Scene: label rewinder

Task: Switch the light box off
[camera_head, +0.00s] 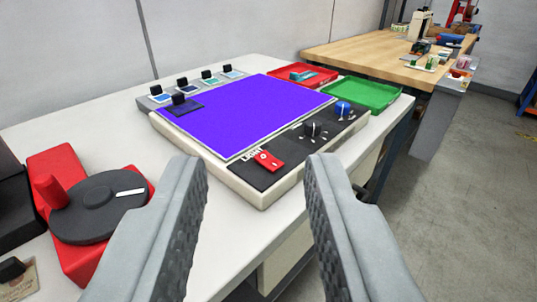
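The light box (165,127) lies on a white table, a pale flat case with a dark front strip. Its panel (240,108) glows violet-blue. A red rocker switch (268,160) marked "LIGHT" sits at the near left end of the strip. A black knob (312,129) and a blue knob (343,108) are further right on the same strip. My gripper (256,165) is open and empty, its two grey fingers on either side of the switch in the picture. The fingers appear nearer to the camera than the switch, and I see no contact.
A red rewinder with a black disc (98,208) stands at left. Small samples with black handles (208,75) line the box's far left edge. A red tray (305,78) and a green tray (362,94) sit behind right. A wooden bench (385,50) stands beyond; open floor lies right.

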